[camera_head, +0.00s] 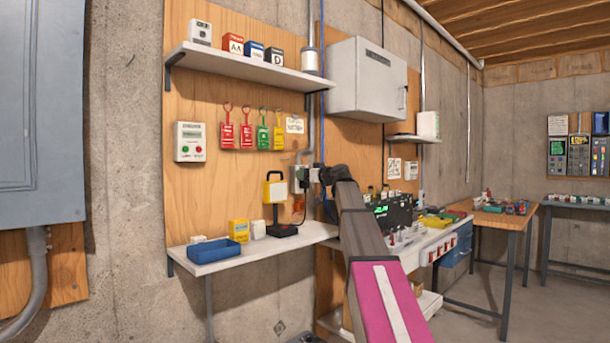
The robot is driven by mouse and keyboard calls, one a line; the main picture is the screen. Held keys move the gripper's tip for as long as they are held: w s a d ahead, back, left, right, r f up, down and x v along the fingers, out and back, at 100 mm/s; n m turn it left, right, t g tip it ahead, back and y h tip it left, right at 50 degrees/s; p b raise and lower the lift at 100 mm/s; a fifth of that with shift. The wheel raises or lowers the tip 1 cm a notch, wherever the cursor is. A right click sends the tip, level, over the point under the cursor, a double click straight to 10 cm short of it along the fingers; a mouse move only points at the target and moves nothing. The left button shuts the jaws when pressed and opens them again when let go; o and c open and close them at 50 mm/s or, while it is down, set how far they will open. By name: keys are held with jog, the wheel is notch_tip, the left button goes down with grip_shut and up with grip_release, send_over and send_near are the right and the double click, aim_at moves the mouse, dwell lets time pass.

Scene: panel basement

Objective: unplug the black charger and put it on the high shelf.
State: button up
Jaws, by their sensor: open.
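My gripper (322,176) is at the wall by the grey outlet box (297,179), at the far end of my arm. It is open; its fingers are small and partly hidden by my wrist. A small dark shape at the outlet, beside my fingers, looks like the black charger (306,184). A dark cord hangs below it toward the black base of the yellow work lamp (274,190). I cannot tell whether my fingers are around the charger or only beside it. The high white shelf (245,68) is up and left of my gripper.
The high shelf holds a white device (200,33), several small boxes and a metal can (309,61). Its front middle has bare room. A grey cabinet (368,79) hangs to its right. The lower shelf (190,262) carries a blue tray (214,251). A blue pipe runs near my gripper.

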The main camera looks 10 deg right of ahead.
jog(key=c, duration=1.2)
jog(key=shift+s+d, duration=0.1)
jog(key=shift+s, duration=0.05)
jog(key=shift+v, duration=2.85)
